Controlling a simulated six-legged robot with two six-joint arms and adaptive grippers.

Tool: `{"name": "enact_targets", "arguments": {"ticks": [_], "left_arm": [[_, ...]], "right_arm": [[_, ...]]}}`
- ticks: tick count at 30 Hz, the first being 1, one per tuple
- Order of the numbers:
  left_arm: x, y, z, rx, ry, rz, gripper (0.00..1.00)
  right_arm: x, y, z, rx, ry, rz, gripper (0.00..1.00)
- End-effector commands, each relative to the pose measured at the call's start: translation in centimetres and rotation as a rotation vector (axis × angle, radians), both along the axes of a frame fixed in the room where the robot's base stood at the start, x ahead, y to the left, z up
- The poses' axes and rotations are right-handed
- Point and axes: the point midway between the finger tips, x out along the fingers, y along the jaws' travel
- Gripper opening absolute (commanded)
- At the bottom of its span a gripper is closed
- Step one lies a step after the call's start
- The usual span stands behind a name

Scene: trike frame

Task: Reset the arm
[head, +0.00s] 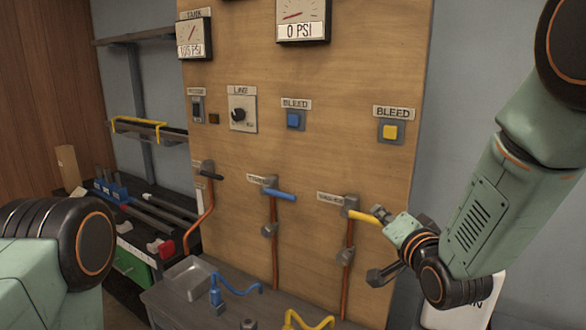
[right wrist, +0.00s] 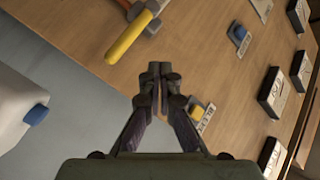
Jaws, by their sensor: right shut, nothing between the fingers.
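My right arm (head: 480,215) reaches in from the right in the head view, its wrist beside the yellow valve handle (head: 364,217). In the right wrist view, my right gripper (right wrist: 160,72) is shut with nothing in it. The yellow handle (right wrist: 126,37) lies up and to the left of the fingertips there, apart from them. The wooden panel (head: 325,145) stands behind. Of my left arm (head: 60,262), only a link and a joint show at the lower left of the head view. My left gripper is out of view.
A blue handle (head: 280,194) sits left of the yellow one. A yellow bleed button (head: 390,132) and a blue one (head: 293,120) are above. A white jug (right wrist: 18,105) with a blue cap stands left in the wrist view.

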Motion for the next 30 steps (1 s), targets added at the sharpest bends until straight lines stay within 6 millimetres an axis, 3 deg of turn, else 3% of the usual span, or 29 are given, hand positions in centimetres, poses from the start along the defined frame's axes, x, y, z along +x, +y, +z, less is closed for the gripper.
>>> {"name": "enact_targets", "arguments": {"ticks": [1,6,11,15,21,30], "left_arm": [[0.0,0.0,0.0,0.000,0.000,0.000,0.39],[0.0,0.0,0.0,0.000,0.000,0.000,0.39],[0.0,0.0,0.0,0.000,0.000,0.000,0.39],[0.0,0.0,0.0,0.000,0.000,0.000,0.39],[0.0,0.0,0.0,0.000,0.000,0.000,0.39],[0.0,0.0,0.0,0.000,0.000,0.000,0.39]], "right_arm": [[-1.1,-0.3,-3.6,-0.043,0.079,-0.004,0.00],[-6.0,-1.0,-13.6,-0.199,0.325,0.014,0.00],[-12.5,-1.7,-21.9,-0.340,0.558,0.071,0.00],[-19.5,-2.2,-27.9,-0.453,0.766,0.153,0.00],[-30.4,-2.7,-33.6,-0.583,1.038,0.314,0.00],[-44.2,-3.1,-36.4,-0.687,1.342,0.574,0.00]]}}
